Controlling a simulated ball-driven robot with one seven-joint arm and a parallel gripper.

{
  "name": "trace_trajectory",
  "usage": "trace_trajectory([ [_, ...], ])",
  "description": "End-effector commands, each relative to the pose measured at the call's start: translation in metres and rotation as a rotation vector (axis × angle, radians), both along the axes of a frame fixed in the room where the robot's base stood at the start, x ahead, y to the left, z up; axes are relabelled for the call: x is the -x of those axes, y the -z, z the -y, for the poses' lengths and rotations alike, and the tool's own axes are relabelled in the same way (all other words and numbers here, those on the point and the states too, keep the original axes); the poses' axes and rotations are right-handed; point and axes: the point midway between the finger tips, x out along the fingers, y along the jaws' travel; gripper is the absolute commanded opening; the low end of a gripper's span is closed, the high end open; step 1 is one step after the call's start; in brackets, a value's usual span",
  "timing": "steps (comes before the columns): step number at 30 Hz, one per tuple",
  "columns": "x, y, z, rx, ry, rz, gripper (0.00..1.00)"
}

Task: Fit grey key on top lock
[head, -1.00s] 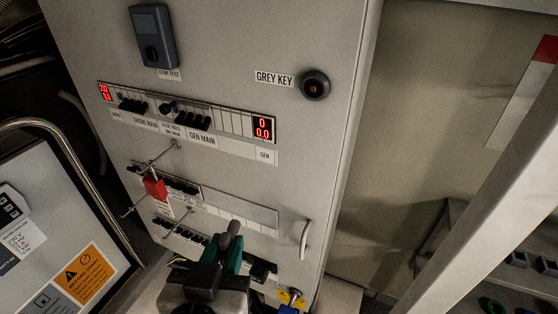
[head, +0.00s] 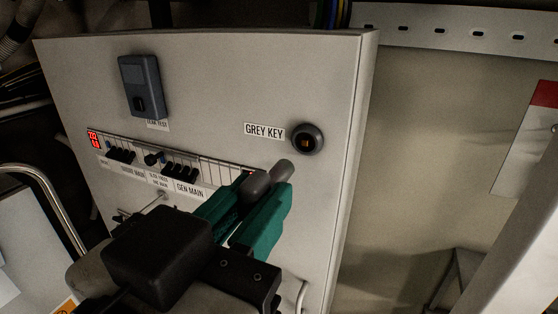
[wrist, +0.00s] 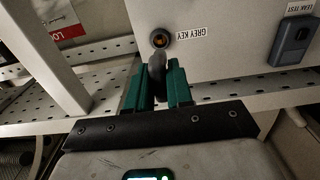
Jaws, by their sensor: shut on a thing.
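The top lock (head: 307,139) is a round black socket with an orange-brown centre, right of the "GREY KEY" label on the cabinet front. It also shows in the wrist view (wrist: 160,40), just above the key. My gripper (head: 258,197) has green fingers and is shut on the grey key (wrist: 158,70), whose rounded dark grey body stands up between the fingertips. In the head view the grey key (head: 281,171) sticks out below and left of the lock. A gap shows between key and lock there; in the wrist view its depth is unclear. The key's front end is hard to make out.
A blue-grey box (head: 144,87) sits on the cabinet's upper left. A breaker row (head: 150,160) with a red display runs below it; my arm hides its right part. The cabinet's right edge is near the lock. A perforated rail (wrist: 70,105) shows in the wrist view.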

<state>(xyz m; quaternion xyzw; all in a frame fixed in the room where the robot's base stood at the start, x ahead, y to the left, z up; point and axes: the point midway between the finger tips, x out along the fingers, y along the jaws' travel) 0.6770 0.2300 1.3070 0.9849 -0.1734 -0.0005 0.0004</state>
Motion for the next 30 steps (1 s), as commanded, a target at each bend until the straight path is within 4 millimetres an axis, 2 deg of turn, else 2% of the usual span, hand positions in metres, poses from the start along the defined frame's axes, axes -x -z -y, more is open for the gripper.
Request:
trace_trajectory([
  [5, -0.007, 0.0, 0.003, 0.001, 0.002, 0.0, 0.0],
  [19, -0.044, 0.0, 0.016, 0.0, 0.001, -0.001, 0.0],
  [30, -0.054, 0.0, 0.02, -0.001, -0.001, 0.0, 0.0],
])
